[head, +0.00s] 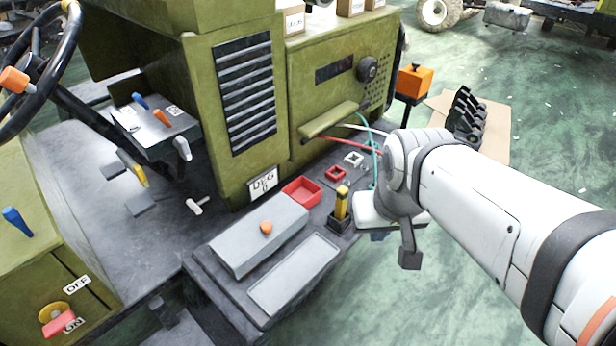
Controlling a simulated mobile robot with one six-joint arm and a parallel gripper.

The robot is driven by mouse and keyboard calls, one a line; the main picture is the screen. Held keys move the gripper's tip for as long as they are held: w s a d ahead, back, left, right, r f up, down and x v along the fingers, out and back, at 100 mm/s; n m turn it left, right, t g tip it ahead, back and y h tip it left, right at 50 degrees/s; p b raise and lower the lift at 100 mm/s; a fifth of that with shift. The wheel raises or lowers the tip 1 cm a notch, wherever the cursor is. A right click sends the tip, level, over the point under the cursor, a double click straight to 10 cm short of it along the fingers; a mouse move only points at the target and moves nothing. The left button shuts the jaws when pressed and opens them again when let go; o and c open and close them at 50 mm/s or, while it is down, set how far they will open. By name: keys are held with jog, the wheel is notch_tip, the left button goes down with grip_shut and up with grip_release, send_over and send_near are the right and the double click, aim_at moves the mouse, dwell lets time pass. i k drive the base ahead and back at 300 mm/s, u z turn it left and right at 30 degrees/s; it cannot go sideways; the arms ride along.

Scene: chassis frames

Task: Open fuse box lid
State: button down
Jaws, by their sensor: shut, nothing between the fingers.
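A grey lid (235,242) with an orange knob (266,227) on top sits on the dark deck at the lower centre; I take it for the fuse box lid. It looks closed, and what is under it is hidden. My gripper (410,258) hangs at the end of my white arm, to the right of the lid and apart from it. Its dark finger points down; it is shut and holds nothing.
A flat light-grey panel (295,274) lies right of the lid. Behind are a red tray (302,191), a yellow-and-black upright piece (341,208) and loose wires (345,144). The olive housing (240,90) rises behind. A steering wheel (40,75) is at left.

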aim_at(241, 248)
jog(key=z, duration=1.1)
jog(key=k, duration=1.2)
jog(key=u, duration=1.7)
jog(key=i, duration=1)
jog(key=u, duration=0.05)
